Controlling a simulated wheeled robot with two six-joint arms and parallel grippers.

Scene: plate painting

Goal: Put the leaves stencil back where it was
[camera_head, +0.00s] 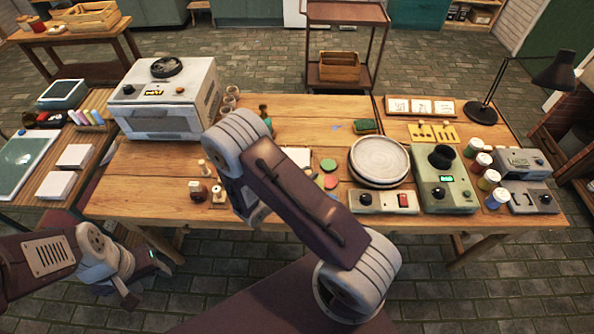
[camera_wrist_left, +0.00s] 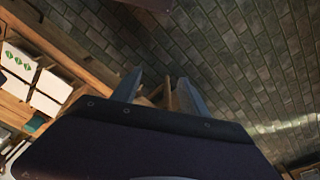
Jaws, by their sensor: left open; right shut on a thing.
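A white card with green leaf shapes (camera_wrist_left: 18,62) shows at the left edge of the left wrist view. I cannot match it surely to a piece in the head view. My left gripper (camera_head: 146,280) is low at the lower left, over the floor in front of the table; its two fingers are apart and empty, as the left wrist view also shows (camera_wrist_left: 160,88). My right arm (camera_head: 300,200) reaches over the table's middle. Its links hide the right fingertips and what they grip. A white sheet (camera_head: 296,157) lies partly behind this arm.
A rack of printed cards (camera_head: 420,106) stands at the back right. A round pale plate (camera_head: 380,160) sits right of my arm. An oven (camera_head: 165,98) stands at the back left. White stacks (camera_head: 75,156) lie on the left side table. Paint jars (camera_head: 489,180) line the right.

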